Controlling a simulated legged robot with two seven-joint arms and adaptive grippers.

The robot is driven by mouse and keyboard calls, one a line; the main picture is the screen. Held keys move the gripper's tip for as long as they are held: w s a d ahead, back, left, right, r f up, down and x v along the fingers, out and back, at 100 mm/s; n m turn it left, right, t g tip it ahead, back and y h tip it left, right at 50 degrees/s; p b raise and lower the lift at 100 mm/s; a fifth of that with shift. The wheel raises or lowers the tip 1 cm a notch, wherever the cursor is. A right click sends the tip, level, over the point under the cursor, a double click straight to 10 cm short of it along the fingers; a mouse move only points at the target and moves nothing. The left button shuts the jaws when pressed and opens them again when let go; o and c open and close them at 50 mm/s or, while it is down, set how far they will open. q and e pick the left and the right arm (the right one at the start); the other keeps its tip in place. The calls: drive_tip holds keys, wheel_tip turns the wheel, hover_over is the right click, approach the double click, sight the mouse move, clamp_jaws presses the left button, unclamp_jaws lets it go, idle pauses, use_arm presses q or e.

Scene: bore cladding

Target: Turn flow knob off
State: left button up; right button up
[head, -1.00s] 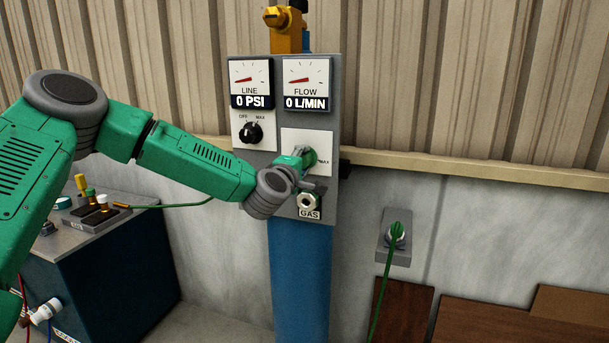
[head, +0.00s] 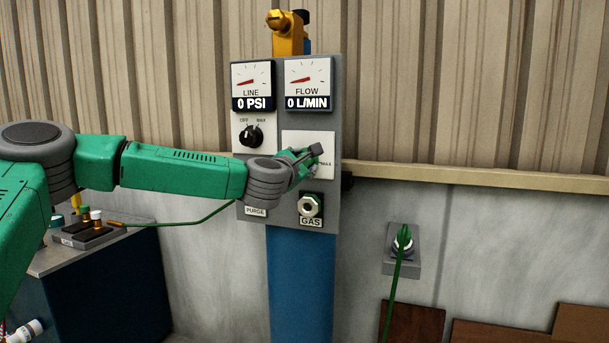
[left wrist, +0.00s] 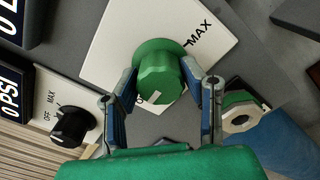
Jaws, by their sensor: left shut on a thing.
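The green flow knob (left wrist: 158,76) sits on a white plate (head: 300,138) below the FLOW gauge (head: 307,82), which reads 0 L/MIN. My left gripper (left wrist: 168,78) is shut on the knob, one finger on each side of it in the left wrist view. The knob's white mark faces away from the MAX label there. In the head view my left gripper (head: 306,157) is at the plate and mostly hides the knob. My right gripper is in neither view.
The LINE gauge (head: 253,86) reads 0 PSI, with a black knob (head: 251,136) below it. A GAS fitting (head: 310,205) is under the white plate. A green hose (head: 396,275) hangs from a wall outlet (head: 415,262) at right.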

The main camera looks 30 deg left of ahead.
use_arm(q)
drive_tip(key=shift+f+n+b, duration=0.55)
drive_tip(key=shift+n+b, duration=0.1)
drive_tip(key=shift+n, duration=0.05)
drive_tip(key=o, duration=1.1)
drive_tip(key=shift+o, duration=0.2)
drive_tip(key=shift+a+r, duration=0.15)
drive_tip(key=shift+r, duration=0.1)
drive_tip(key=shift+s+r, duration=0.1)
drive_tip(key=shift+s, duration=0.25)
drive_tip(key=v, duration=1.1)
drive_tip(key=shift+f, duration=0.25)
